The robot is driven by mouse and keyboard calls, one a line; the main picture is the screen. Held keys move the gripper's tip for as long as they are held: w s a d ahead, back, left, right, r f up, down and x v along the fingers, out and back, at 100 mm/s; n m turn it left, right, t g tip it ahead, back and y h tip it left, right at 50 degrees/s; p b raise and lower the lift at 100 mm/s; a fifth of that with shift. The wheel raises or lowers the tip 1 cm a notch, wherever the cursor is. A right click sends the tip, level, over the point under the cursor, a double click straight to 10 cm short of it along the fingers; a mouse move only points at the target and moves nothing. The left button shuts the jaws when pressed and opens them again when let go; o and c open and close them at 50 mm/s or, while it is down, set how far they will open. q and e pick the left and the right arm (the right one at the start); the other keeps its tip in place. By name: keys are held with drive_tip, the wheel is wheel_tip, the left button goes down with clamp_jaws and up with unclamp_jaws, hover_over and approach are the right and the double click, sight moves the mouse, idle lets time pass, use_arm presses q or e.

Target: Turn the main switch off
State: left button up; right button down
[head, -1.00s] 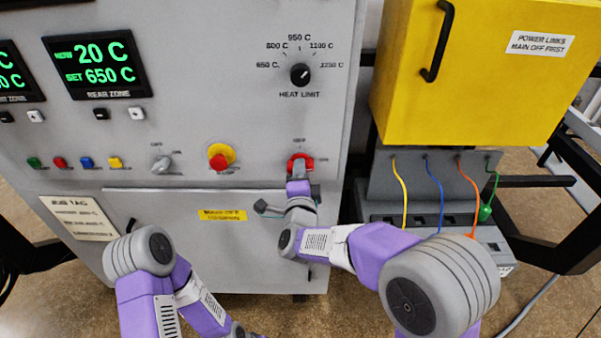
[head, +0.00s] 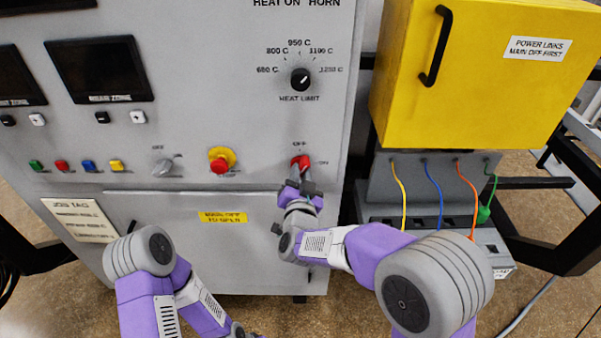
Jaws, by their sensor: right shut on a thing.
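The red main switch (head: 300,161) is on the grey furnace panel, with OFF printed above it and ON to its right. Its handle looks upright, in line with OFF, though fingers partly cover it. My right gripper (head: 301,174) reaches up from below and is shut on the red switch handle. My left arm shows at the lower left, away from the panel controls; its gripper is outside the view.
Both zone displays (head: 100,69) are dark. A red emergency button (head: 219,164) and a grey selector (head: 161,167) sit left of the switch. The yellow power links box (head: 470,110) stands to the right, with coloured cables below it.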

drive_tip(key=n+p, duration=0.1)
drive_tip(key=n, duration=0.4)
drive_tip(key=shift+r+p, duration=0.2)
drive_tip(key=shift+p, duration=0.2)
drive_tip(key=shift+n, duration=0.4)
drive_tip(key=c, duration=1)
unclamp_jaws()
drive_tip(key=shift+w+f, duration=0.1)
drive_tip(key=s, duration=0.7)
drive_tip(key=shift+s, duration=0.35)
